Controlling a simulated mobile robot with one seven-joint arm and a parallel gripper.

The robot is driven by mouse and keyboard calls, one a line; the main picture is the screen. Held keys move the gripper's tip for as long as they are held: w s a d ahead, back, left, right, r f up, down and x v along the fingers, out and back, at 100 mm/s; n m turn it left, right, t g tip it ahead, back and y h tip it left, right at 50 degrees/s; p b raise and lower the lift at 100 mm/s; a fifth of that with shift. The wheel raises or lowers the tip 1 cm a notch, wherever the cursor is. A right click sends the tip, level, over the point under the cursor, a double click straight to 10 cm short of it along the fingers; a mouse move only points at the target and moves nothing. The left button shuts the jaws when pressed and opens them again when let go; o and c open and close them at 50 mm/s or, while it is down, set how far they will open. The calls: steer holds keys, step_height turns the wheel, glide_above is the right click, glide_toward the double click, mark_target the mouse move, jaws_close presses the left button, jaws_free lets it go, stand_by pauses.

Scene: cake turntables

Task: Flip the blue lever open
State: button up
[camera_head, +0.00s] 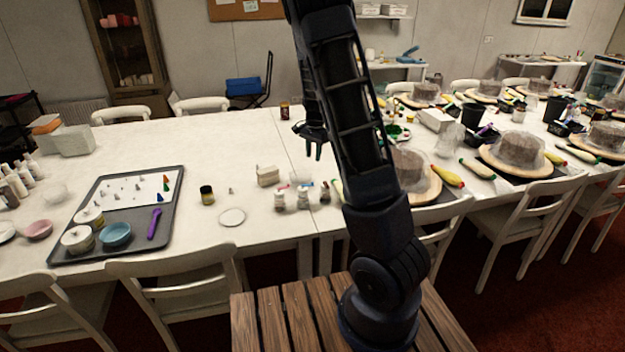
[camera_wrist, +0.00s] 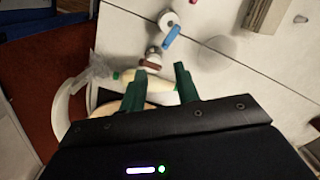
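The blue lever (camera_wrist: 170,37) shows in the wrist view at the top, lying across a small white container (camera_wrist: 168,18). In the head view three small white containers stand in a row near the table's front edge, and the middle one (camera_head: 303,199) appears to be the one with the blue lever. A second container with a brown lever (camera_wrist: 151,64) is nearer my fingertips in the wrist view. My gripper (camera_head: 314,152) is open and empty, above the table and behind the row in the head view. In the wrist view its dark green fingers (camera_wrist: 160,85) are spread apart.
A beige block (camera_head: 268,176) stands behind the containers, with a dark jar (camera_head: 207,195) and white disc (camera_head: 232,216) to the left. A grey tray (camera_head: 174,219) is farther left. Covered cake turntables (camera_head: 412,193) stand right.

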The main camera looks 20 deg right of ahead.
steer(key=f, duration=0.4)
steer(key=w+f, duration=0.1)
steer(key=f, duration=0.7)
steer(key=shift+w+f, duration=0.3)
steer(key=shift+f, duration=0.1)
jaws_close()
